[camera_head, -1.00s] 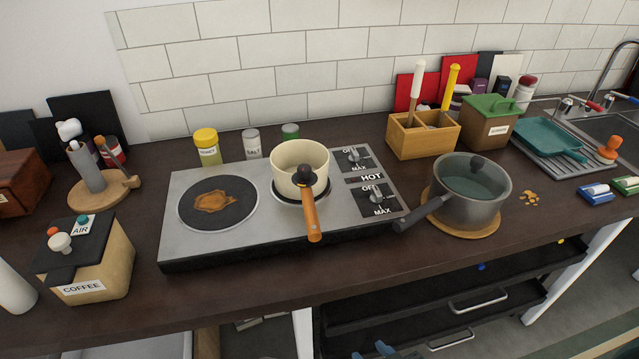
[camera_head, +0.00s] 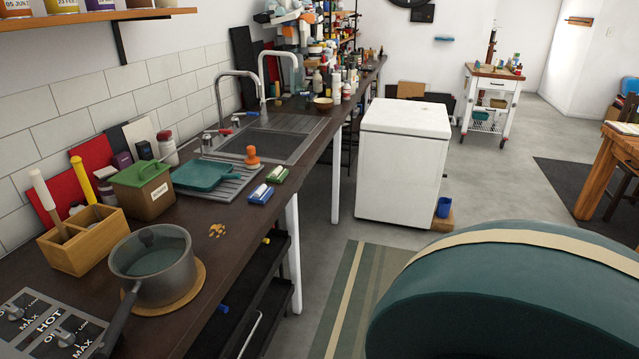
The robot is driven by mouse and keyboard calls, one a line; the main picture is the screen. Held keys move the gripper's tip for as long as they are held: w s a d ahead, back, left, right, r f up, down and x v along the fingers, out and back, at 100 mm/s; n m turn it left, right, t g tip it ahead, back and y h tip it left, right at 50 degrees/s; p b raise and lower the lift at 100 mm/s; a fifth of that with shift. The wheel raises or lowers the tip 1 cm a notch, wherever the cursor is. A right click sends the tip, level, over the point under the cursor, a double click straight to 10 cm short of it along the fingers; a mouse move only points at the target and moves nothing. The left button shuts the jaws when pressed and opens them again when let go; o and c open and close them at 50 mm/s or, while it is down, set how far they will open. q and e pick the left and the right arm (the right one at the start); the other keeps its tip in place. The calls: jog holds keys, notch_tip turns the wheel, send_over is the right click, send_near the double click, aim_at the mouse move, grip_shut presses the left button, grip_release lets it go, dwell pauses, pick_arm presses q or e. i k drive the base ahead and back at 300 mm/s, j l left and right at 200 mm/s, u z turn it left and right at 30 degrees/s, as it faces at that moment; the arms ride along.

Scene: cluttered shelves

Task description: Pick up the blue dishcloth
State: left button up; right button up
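A small blue bundle with a white band, which looks like the blue dishcloth (camera_head: 261,194), lies on the dark countertop near its front edge. It is in front of the drying rack beside the sink. A similar green bundle (camera_head: 278,174) lies just behind it, close by. Neither of my grippers is in view.
An orange-handled brush (camera_head: 252,157) and a teal pan (camera_head: 203,175) are beside the dishcloth. A lidded pot (camera_head: 154,262) stands nearer on the counter. A large teal rounded object (camera_head: 500,300) fills the lower right. A white chest (camera_head: 402,150) stands beyond. Striped rug and floor between look clear.

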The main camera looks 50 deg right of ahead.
aim_at(261, 194)
jog(key=l+z, duration=0.15)
jog(key=z, duration=1.1)
jog(key=u, duration=1.85)
jog(key=z, duration=1.85)
jog(key=i+l+u, duration=0.1)
jog(key=i+l, duration=0.25)
jog(key=l, duration=0.25)
jog(key=i+l+u, duration=0.25)
jog(key=l, duration=0.4)
jog(key=i, duration=0.1)
